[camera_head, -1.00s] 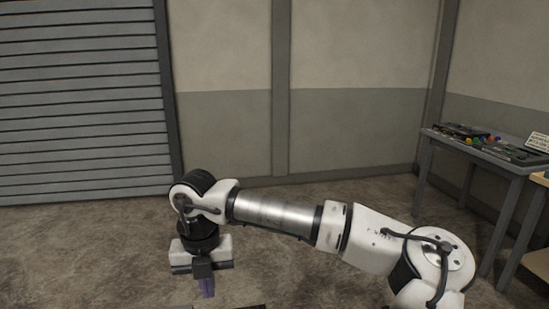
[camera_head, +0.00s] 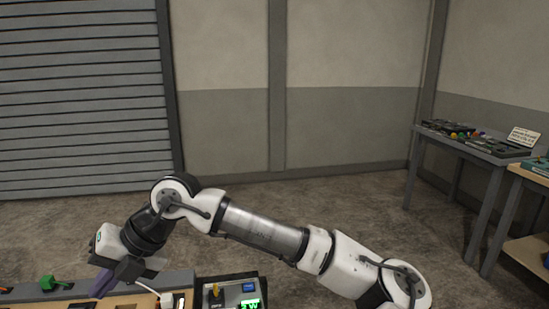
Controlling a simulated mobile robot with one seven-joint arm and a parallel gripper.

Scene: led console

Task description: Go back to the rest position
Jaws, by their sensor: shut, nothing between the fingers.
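My gripper (camera_head: 101,284) is at the lower left, at the end of my bent arm. Its purple fingers are shut with nothing between them. They point down and left over the wooden-topped console (camera_head: 125,300) at the bottom edge. How far the fingertips are above the console, or whether they touch it, I cannot tell. On the console are a green part (camera_head: 48,283), a white lever or plug (camera_head: 148,287), and a panel with a yellow-handled switch (camera_head: 214,292), a blue button (camera_head: 248,287) and a lit green display (camera_head: 250,304). The lower part of the console is cut off.
A grey table (camera_head: 480,150) with electronic parts and a small sign (camera_head: 523,137) stands at the right wall. A wooden-topped bench (camera_head: 530,178) is beside it, partly cut off. A grey shutter (camera_head: 80,100) is at the left. The floor between is clear.

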